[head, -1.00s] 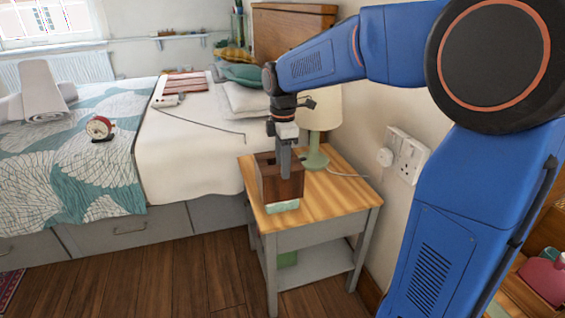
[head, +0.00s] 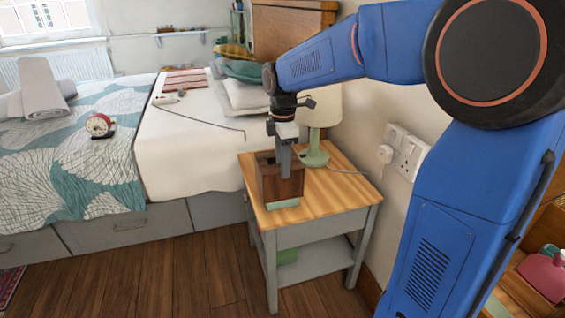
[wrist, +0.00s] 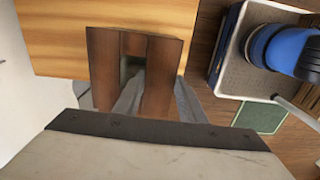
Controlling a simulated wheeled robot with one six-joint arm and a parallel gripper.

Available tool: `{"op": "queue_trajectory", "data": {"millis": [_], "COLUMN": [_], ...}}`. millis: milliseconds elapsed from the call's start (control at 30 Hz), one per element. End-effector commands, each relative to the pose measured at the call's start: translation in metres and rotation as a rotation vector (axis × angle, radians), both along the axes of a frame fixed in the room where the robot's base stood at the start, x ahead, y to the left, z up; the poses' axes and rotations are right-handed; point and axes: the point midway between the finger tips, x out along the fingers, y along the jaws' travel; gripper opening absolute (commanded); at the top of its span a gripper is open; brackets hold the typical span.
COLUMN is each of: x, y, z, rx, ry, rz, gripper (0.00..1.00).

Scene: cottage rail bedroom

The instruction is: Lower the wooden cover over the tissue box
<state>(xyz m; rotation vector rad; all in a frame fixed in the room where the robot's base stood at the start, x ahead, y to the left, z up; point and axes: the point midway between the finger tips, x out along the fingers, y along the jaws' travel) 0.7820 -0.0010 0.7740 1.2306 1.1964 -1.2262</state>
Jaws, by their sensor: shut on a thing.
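The dark wooden cover (head: 268,185) is over the tissue box on the bedside table in the head view. A thin pale green strip of the tissue box (head: 284,204) shows below the cover's front edge; the rest is hidden inside. My gripper (head: 284,172) points down and is shut on one wall of the cover. In the wrist view my gripper (wrist: 155,98) has one finger inside the cover's slot and one outside, and the cover's top (wrist: 104,62) has a slot with green showing in it.
The wooden bedside table (head: 330,202) has free room at its front right. A green lamp (head: 314,155) stands close behind my gripper, its cable running right. The bed (head: 185,140) is at left, and wall sockets (head: 408,155) are at right.

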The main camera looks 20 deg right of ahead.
Motion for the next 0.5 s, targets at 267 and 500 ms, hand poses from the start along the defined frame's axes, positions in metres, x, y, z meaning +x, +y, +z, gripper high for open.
{"op": "queue_trajectory", "data": {"millis": [267,500], "x": [0.0004,0.0004], "y": [0.0001,0.0], "z": [-0.0055,-0.0102], "rx": [0.0,0.0], "ry": [-0.001,-0.001], "rz": [0.0,0.0], "gripper": [0.0,0.0]}}
